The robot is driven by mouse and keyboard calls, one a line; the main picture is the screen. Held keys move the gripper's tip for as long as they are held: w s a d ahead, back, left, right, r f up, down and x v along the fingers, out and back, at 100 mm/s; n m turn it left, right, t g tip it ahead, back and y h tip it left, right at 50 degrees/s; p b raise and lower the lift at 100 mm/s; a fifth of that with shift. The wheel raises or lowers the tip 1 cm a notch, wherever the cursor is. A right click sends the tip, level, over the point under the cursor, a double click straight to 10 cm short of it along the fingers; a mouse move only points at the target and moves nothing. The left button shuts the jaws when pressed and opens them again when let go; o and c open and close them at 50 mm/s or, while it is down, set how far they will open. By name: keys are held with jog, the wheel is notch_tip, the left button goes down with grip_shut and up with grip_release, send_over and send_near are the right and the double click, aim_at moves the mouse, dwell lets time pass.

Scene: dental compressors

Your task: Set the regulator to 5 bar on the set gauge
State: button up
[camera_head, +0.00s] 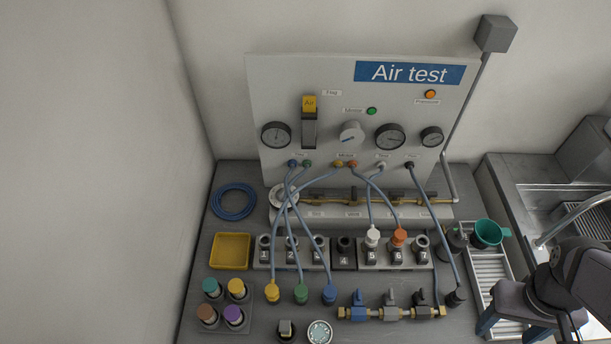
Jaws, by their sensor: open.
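The Air test panel (300,85) stands upright at the back of the bench. A pale round knob (350,132) with a pointer-like mark is at its middle; it looks like the regulator. A dark-rimmed gauge (390,137) is just right of the knob. A smaller gauge (432,136) is further right, and another gauge (276,134) is at the panel's left. The small labels and dial readings are too small to read, so I cannot tell which is the set gauge. A dark part of my arm is at the lower right, away from the panel; no gripper fingers show.
Blue hoses run from the panel's lower edge to coloured fittings below. A numbered block (344,262), a yellow tray (231,251) and several valves (391,304) occupy the bench. A yellow-topped lever (309,105) projects left of the knob. A sink (555,200) is at the right.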

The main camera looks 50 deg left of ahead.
jog(key=s+d+r+m+y+p, duration=0.1)
jog(key=s+d+r+m+p, duration=0.15)
jog(key=s+m, duration=0.25)
jog(key=m+g+y+b, duration=0.3)
jog(key=m+y+b, duration=1.45)
jog(key=b, duration=0.65)
send_near(285, 191)
jog(key=a, duration=0.3)
jog(key=shift+s+a+f+n+y, duration=0.25)
jog(key=shift+s+a+n+y, duration=0.1)
jog(key=shift+s+a+y, duration=0.15)
jog(key=shift+s+a+f+p, duration=0.1)
jog(key=shift+a+p, duration=0.2)
jog(key=shift+a, duration=0.75)
jog(key=shift+s+a+p, duration=0.15)
jog(key=shift+a+p, duration=0.2)
jog(key=shift+a, duration=0.7)
jog(key=shift+s+a+p, duration=0.1)
jog(key=shift+a+p, duration=0.2)
jog(key=shift+a, duration=0.75)
jog(key=shift+c, duration=0.3)
jog(key=c, duration=1)
